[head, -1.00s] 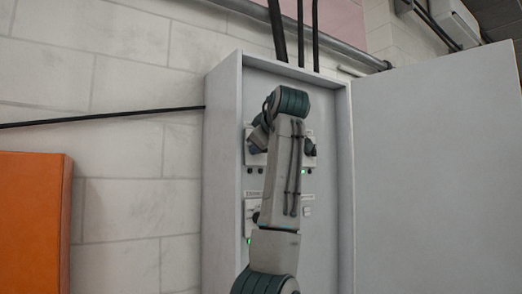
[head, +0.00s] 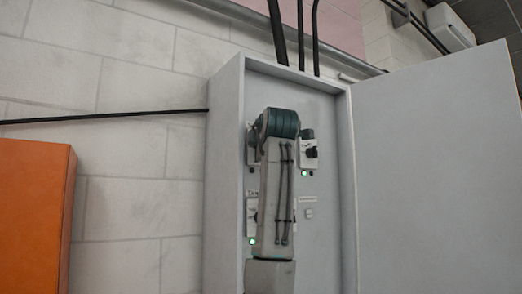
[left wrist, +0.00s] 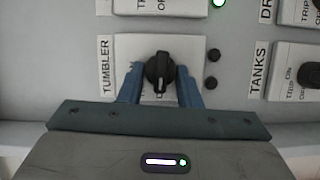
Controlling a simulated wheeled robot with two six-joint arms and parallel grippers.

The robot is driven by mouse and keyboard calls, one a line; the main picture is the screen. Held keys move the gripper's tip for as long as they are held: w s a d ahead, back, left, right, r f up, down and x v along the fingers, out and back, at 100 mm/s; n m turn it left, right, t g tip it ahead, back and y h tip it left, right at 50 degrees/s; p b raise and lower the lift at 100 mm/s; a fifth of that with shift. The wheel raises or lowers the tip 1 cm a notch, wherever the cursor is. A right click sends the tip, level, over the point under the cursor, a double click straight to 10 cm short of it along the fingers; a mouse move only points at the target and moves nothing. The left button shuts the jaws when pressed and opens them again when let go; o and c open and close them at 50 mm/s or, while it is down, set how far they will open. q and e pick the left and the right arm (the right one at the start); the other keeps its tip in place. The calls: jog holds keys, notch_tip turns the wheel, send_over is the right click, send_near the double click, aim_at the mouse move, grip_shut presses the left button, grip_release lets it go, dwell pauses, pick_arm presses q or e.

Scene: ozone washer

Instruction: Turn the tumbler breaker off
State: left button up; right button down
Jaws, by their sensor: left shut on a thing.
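The tumbler breaker (left wrist: 190,48) is a white plate with a black rotary knob (left wrist: 159,72), beside a label reading TUMBLER (left wrist: 106,66) in the left wrist view. Two small lamps (left wrist: 212,69) next to it look dark. My left gripper (left wrist: 160,73) has its blue fingers on both sides of the knob and is shut on it. A pale mark on the knob faces toward the gripper's palm. In the head view my left arm covers most of the breaker and the fingertips are hidden. My right gripper is not in view.
The TANKS breaker (left wrist: 302,78) sits close by. Another breaker (head: 310,153) has a lit green lamp. The grey cabinet (head: 226,170) has side walls around the panel, and its door (head: 430,170) stands open at right. An orange box (head: 33,215) is on the left.

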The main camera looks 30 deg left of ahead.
pick_arm(q)
jog(key=shift+f+n, duration=0.15)
jog(key=shift+n, duration=0.25)
jog(key=o, duration=1)
jog(key=shift+c, duration=0.2)
jog(key=b+v, duration=0.5)
jog(key=v, duration=0.6)
jog(key=shift+w+f, duration=0.1)
